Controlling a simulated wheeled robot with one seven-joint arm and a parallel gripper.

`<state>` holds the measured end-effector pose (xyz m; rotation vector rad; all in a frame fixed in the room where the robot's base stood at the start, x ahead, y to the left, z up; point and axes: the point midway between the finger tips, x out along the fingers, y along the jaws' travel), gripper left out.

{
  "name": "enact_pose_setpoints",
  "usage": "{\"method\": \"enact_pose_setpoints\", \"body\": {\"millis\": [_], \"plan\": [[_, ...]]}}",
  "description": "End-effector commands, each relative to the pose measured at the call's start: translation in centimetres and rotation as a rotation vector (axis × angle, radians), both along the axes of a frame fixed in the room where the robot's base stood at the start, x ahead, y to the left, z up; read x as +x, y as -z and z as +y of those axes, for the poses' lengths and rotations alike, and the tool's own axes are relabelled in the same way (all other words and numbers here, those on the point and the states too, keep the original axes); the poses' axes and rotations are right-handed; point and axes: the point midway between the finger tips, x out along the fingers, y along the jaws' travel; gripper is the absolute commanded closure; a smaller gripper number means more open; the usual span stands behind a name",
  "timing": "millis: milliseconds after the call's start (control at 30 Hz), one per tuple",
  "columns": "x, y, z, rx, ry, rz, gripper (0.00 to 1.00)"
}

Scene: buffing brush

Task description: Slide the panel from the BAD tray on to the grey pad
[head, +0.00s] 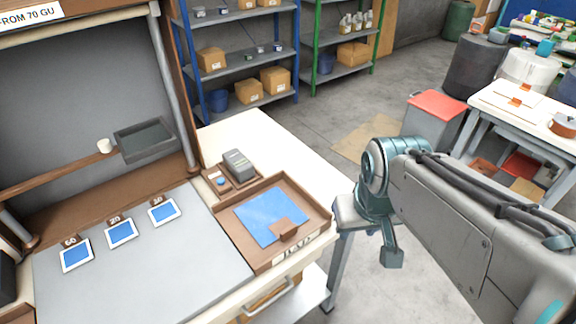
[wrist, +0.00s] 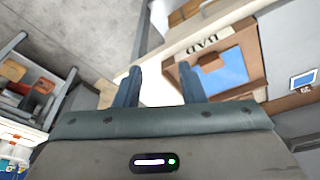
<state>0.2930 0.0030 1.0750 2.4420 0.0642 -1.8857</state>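The BAD tray (head: 322,211) is a shallow brown tray on the bench, its label facing the front edge. It also shows in the wrist view (wrist: 251,52). A flat blue panel (head: 262,213) lies inside it, with a brown tab (head: 286,229) at its front edge; the wrist view shows the panel (wrist: 231,69) too. The grey pad (head: 150,262) lies directly left of the tray. My gripper (head: 392,258) is right of the tray, off the bench edge. In the wrist view its two fingers (wrist: 160,84) are apart with nothing between them.
Three small blue tiles with numbered brown tabs, one of them (head: 121,233), lie along the pad's back. A grey device (head: 238,164) stands behind the tray. A slanted grey board (head: 90,90) rises at the back left. Floor is open right of the bench.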

Motion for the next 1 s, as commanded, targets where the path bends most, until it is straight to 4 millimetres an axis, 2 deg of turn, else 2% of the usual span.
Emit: {"method": "enact_pose_setpoints", "body": {"millis": [167, 433, 700, 833, 1000], "plan": [[2.2, -0.5, 1.3, -0.085, -0.309, 0.046, 0.64], [6.8, -0.6, 5.1, -0.216, -1.024, 0.131, 0.64], [10.5, 0.4, 9.3, -0.264, -1.702, 0.168, 0.64], [11.6, 0.9, 10.8, -0.268, -1.923, 0.164, 0.64], [12.1, 1.2, 11.8, -0.267, -2.064, 0.157, 0.64]]}}
